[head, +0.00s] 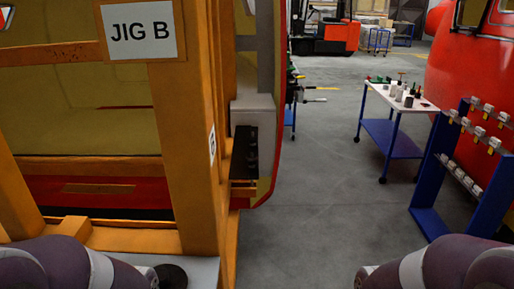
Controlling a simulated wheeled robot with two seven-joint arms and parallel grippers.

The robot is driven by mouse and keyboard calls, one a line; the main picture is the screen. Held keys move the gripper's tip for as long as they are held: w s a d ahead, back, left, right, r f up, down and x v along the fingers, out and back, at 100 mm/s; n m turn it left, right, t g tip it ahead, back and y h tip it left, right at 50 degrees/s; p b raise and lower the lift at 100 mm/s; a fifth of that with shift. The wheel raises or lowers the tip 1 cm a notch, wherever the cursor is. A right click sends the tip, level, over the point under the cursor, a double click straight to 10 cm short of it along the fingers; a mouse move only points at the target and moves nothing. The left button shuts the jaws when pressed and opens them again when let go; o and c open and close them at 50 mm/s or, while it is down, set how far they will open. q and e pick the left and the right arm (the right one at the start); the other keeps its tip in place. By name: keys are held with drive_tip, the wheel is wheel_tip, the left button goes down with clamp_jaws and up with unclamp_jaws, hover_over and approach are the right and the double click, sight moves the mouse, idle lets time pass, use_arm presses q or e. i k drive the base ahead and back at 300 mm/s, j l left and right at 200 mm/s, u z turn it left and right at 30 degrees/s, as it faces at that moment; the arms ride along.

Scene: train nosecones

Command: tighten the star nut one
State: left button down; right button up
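I cannot make out a star nut for certain. The orange jig frame (190,150) stands at the left with a white sign (141,33) reading JIG B. A dark bracket (245,152) with small fittings sits on the right side of its post, below a grey block (253,112). A dark round piece (172,276) shows at the bottom edge, beside my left arm; I cannot tell what it is. My arms show at the bottom left and bottom right corners. Both grippers are out of view.
A white-topped trolley (402,98) with small items stands at the right. A blue rack (432,184) with several grey fittings is nearer, by a red rounded body (464,70). A red forklift (338,36) is far back. Grey floor (320,190) between jig and rack is clear.

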sight(253, 140)
drive_tip(key=i+l+z, duration=0.25)
drive_tip(key=i, duration=0.45)
drive_tip(key=i+z, duration=0.25)
drive_tip(key=i, duration=0.5)
drive_tip(key=i+l+u, duration=0.15)
drive_tip(key=i+u, duration=0.25)
drive_tip(key=i, duration=0.15)
drive_tip(key=i+l+u, duration=0.35)
drive_tip(key=i, duration=0.15)
drive_tip(key=i+l+u, duration=0.4)
drive_tip(key=i+j, duration=0.05)
